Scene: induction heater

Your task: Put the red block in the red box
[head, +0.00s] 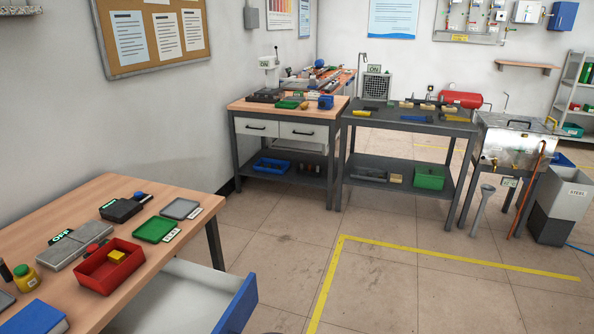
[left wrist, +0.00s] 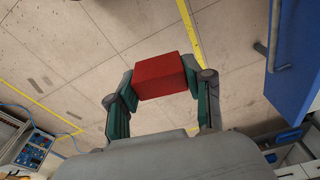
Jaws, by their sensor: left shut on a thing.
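The red block (left wrist: 160,80) is held between the fingertips of my left gripper (left wrist: 163,86) in the left wrist view, with bare floor behind it. The gripper is shut on it by two opposite sides. The red box (head: 126,275) stands open on the wooden table at the lower left of the head view. A yellow block (head: 116,256) is in it. Neither my left gripper nor the red block shows in the head view, so their distance from the box cannot be told. My right gripper is in neither view.
A green tray (head: 154,229) and a grey tray (head: 180,208) lie beyond the box. A grey device (head: 75,247) and yellow jar (head: 24,279) stand left of it. A blue-fronted drawer (head: 238,304) juts out below the table (head: 92,191). The floor to the right is clear.

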